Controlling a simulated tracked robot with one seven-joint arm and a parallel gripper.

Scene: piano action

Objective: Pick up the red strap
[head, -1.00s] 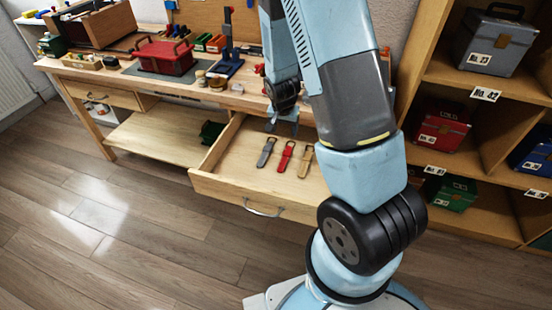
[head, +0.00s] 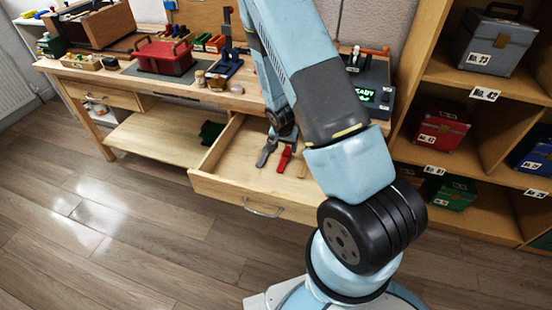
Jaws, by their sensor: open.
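The red strap (head: 284,160) lies in the open wooden drawer (head: 228,186), between a grey strap (head: 264,157) on its left and a tan strap (head: 303,168) on its right. My gripper (head: 282,143) is in the drawer area, pointing down over the far ends of the straps. It is open, its jaws around or just above the far end of the red strap. The gripper covers that end, and I cannot tell whether it touches the strap. My arm partly covers the tan strap.
The workbench (head: 233,97) behind holds a red toolbox (head: 163,58), small bins and a device with a green display (head: 366,94). Shelves (head: 484,80) with numbered boxes stand at right. The drawer's front left is bare.

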